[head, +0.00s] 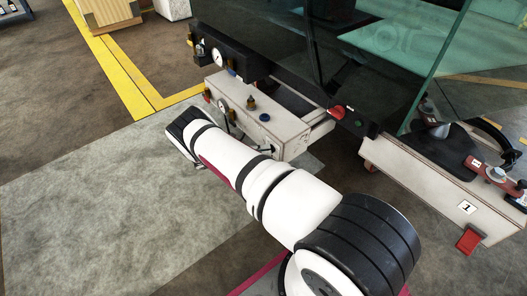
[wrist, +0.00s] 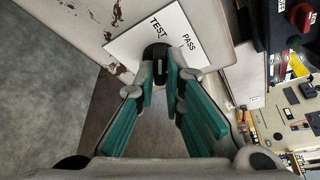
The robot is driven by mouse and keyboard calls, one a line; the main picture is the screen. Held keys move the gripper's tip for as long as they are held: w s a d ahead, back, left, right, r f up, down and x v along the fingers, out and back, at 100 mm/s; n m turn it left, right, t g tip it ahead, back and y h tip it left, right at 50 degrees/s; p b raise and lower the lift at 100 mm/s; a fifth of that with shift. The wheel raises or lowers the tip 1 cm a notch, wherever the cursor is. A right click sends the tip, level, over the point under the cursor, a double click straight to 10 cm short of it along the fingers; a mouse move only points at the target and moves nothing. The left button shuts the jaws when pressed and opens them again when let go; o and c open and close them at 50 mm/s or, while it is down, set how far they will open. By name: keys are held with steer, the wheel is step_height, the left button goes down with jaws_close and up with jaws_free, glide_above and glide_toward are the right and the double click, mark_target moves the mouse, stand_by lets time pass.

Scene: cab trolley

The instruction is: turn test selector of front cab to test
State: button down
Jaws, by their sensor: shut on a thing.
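The test selector is a black knob (wrist: 155,51) on a white plate (wrist: 130,44) lettered TEST and PASS, seen in the wrist view. The knob shows just below the word TEST, with PASS up and to its right. My gripper (wrist: 160,75), with teal-padded fingers, is shut on the knob, one finger on each side. The fingers hide part of the knob, so its exact pointing is hard to read. In the head view my arm covers the selector and the gripper's fingers.
A pale equipment box (head: 285,138) with a gauge and brass fittings stands just beyond my arm. The glass cab (head: 395,50) and a red knob (head: 337,112) are to its right. Open floor (head: 75,195) lies to the left.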

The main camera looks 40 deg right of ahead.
steer(key=shift+w+a+n, duration=0.1)
steer(key=shift+n, duration=0.2)
stand_by(0.4)
steer(key=c, duration=1.7)
jaws_free()
steer(key=v, duration=1.2)
steer(key=shift+w+f, duration=0.1)
steer(key=shift+f, duration=0.05)
